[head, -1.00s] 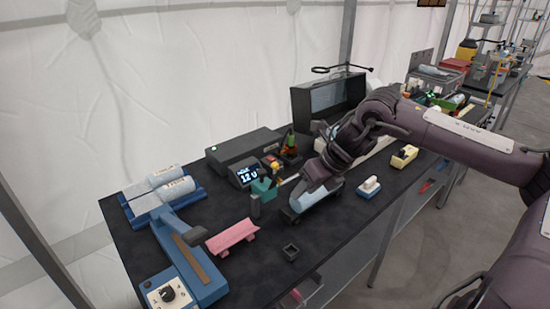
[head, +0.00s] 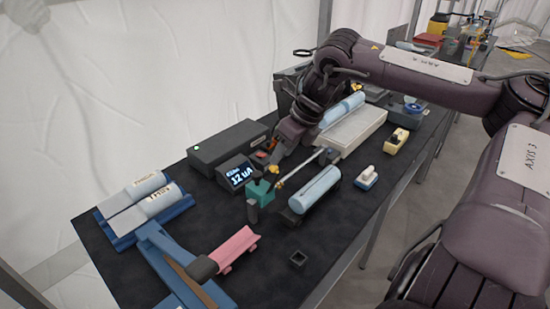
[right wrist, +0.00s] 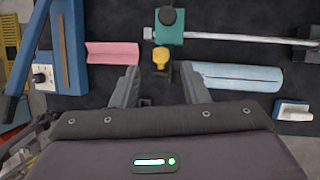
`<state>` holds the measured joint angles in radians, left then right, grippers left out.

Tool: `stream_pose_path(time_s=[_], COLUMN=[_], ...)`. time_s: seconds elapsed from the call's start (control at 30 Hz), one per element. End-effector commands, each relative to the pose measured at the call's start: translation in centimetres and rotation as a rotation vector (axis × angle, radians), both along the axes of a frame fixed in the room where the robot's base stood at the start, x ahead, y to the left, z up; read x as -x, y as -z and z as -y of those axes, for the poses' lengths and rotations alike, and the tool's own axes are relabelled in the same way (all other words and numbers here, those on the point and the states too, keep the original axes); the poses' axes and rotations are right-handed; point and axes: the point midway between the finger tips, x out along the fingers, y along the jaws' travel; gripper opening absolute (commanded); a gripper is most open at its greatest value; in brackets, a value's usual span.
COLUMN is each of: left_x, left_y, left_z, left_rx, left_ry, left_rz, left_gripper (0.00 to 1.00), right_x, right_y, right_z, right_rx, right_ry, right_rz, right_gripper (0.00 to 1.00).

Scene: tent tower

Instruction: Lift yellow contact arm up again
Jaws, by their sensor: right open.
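The yellow contact arm (head: 273,169) is a small yellow piece beside a teal block (head: 261,192) at the near end of a thin metal rod. In the right wrist view the yellow contact arm (right wrist: 161,58) shows just past the gap between my fingertips, below the teal block (right wrist: 169,26). My right gripper (head: 279,162) points down close behind the yellow piece in the head view. In the right wrist view my right gripper (right wrist: 159,72) has its fingers apart with nothing held. My left gripper does not show.
A meter (head: 238,174) reading about 12 stands behind the teal block. A light-blue cylinder (head: 315,190) lies in a dark cradle to the right. A pink piece (head: 233,248), a small black square holder (head: 297,259) and a blue-and-white block (head: 366,177) are on the black bench top.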

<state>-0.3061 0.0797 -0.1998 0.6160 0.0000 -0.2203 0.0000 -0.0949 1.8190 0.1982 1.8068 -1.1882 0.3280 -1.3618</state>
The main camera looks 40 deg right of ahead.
Motion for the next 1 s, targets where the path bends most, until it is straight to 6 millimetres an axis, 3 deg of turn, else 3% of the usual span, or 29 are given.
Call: stream_pose_path(time_s=[0.13,0.3,0.5,0.73,1.0], left_x=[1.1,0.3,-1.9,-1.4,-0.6], left_y=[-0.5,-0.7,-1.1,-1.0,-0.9], left_z=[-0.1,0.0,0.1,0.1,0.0], left_rx=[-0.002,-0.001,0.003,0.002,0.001], left_ry=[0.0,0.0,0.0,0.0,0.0], left_rz=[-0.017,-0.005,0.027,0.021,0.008], left_gripper=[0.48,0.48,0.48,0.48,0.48], right_x=[-0.6,-1.2,-1.6,-1.6,-1.6], right_y=[1.9,3.3,3.9,3.9,3.9], right_z=[-0.4,-0.6,-0.8,-0.8,-0.8], right_rx=[0.0,0.001,0.0,0.0,0.0], right_ry=[0.001,0.002,0.002,0.002,0.002], right_rz=[-0.004,-0.002,0.002,0.003,0.002], right_gripper=[0.41,0.41,0.41,0.41,0.07])
